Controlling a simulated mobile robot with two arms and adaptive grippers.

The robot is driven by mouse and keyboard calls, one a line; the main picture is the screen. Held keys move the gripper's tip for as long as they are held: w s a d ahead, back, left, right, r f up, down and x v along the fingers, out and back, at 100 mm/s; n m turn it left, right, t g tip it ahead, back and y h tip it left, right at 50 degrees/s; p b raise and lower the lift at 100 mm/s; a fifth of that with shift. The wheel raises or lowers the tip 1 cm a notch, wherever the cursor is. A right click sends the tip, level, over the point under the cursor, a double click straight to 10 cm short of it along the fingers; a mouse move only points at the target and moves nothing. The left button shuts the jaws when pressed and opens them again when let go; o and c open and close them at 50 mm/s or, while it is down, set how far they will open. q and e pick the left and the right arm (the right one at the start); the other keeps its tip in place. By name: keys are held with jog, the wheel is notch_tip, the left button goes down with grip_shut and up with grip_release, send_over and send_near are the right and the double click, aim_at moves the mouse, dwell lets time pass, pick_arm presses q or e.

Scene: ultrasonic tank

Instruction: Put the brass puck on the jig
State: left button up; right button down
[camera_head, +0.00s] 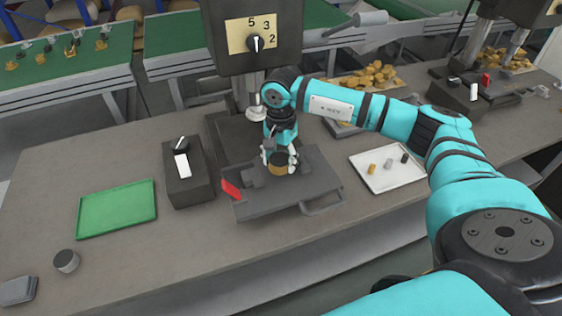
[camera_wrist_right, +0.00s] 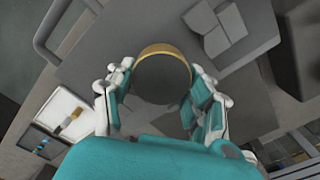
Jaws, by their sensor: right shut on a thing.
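The brass puck (camera_head: 279,168) has a gold side and a dark top. My right gripper (camera_head: 279,158) is shut on it, fingers on both sides. In the right wrist view the puck (camera_wrist_right: 165,49) shows between the finger pads of the right gripper (camera_wrist_right: 160,98). The jig (camera_head: 318,178) is a dark grey plate with a red lever, a loop handle and raised grey blocks. The puck is over or on the jig's plate, close to the blocks; I cannot tell whether it touches the plate. The blocks also show in the right wrist view (camera_wrist_right: 217,28). My left gripper is not in view.
A dark switch box (camera_head: 186,178) stands left of the jig, and a green tray (camera_head: 118,209) lies further left. A white tray (camera_head: 388,182) with small pieces lies to the right. A press head (camera_head: 252,40) rises behind. A grey cylinder (camera_head: 66,261) stands front left.

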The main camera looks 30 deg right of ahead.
aim_at(281, 166)
jog(key=shift+w+d, duration=0.1)
jog(key=shift+w, duration=0.15)
notch_tip(281, 166, down, 3)
jog(key=shift+s+r+p, duration=0.1)
jog(key=shift+r+p, duration=0.1)
jog(key=shift+p, duration=0.7)
jog(key=shift+f, duration=0.55)
jog(key=c, duration=0.5)
grip_release()
jog(key=shift+r, duration=0.2)
notch_tip(281, 166, up, 11)
jog(key=b, duration=0.4)
jog(key=shift+r, duration=0.4)
